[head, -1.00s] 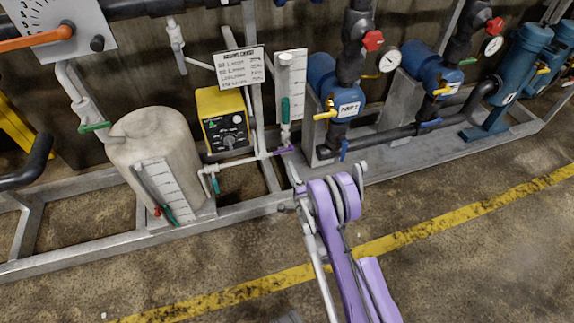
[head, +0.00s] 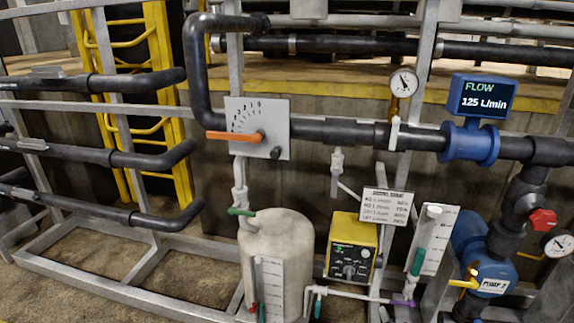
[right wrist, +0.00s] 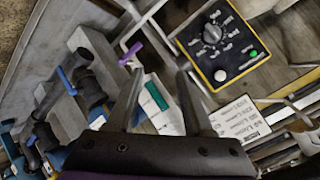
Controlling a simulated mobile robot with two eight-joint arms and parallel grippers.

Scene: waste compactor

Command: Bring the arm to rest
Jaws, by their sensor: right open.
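My right gripper (right wrist: 160,74) shows in the right wrist view with its two dark fingers apart. No object is held between them. A green valve handle (right wrist: 155,96) and a white scale plate (right wrist: 166,118) appear beyond the gap between the fingers. A purple valve handle (right wrist: 131,53) appears just left of the left fingertip. Neither arm shows in the head view, and my left gripper is in no current view.
The yellow control box (head: 351,247) stands right of the beige tank (head: 276,262) and also shows in the right wrist view (right wrist: 223,42). A panel with an orange lever (head: 234,136), a flow display (head: 482,97) and a blue pump (head: 490,275) are around. Black pipes (head: 100,85) project at left.

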